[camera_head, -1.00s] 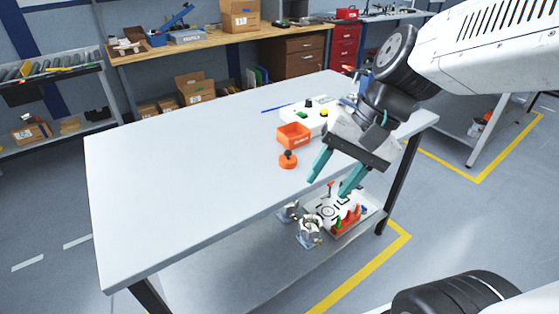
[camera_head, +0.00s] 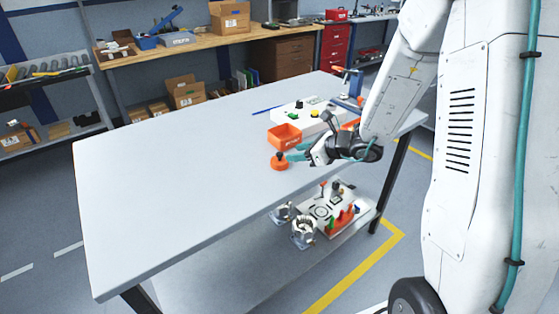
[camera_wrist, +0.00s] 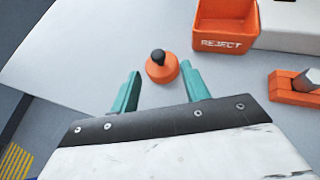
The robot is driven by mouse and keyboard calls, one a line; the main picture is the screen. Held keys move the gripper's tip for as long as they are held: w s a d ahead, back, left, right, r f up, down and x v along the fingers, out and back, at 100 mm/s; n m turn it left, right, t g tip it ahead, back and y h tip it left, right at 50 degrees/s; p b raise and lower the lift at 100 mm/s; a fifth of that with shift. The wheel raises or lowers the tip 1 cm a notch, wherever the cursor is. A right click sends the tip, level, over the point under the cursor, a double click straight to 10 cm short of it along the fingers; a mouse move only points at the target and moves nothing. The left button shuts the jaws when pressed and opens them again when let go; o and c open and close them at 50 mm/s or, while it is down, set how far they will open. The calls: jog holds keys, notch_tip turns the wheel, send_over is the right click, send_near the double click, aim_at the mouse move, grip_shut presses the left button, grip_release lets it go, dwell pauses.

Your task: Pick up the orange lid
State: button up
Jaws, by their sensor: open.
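The orange lid (camera_head: 279,162) is a round disc with a black knob, lying on the grey table near its right part. In the wrist view the orange lid (camera_wrist: 162,68) sits just beyond the fingertips, roughly between their lines. My gripper (camera_head: 293,152) is at the right side of the lid, low over the table. In the wrist view my gripper (camera_wrist: 160,80) shows two teal fingers spread apart with nothing between them. Whether a finger touches the lid I cannot tell.
An orange bin marked REJECT (camera_wrist: 225,28) stands close behind the lid, to the right in the wrist view. An orange part with a grey piece (camera_wrist: 297,88) lies further right. A white box with buttons (camera_head: 306,110) stands behind. The table's left side (camera_head: 160,190) is clear.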

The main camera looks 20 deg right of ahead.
aim_at(281, 154)
jog(key=x, duration=0.5)
jog(key=shift+w+a, duration=0.2)
jog(key=shift+a, duration=0.15)
jog(key=shift+r, duration=0.1)
grip_shut()
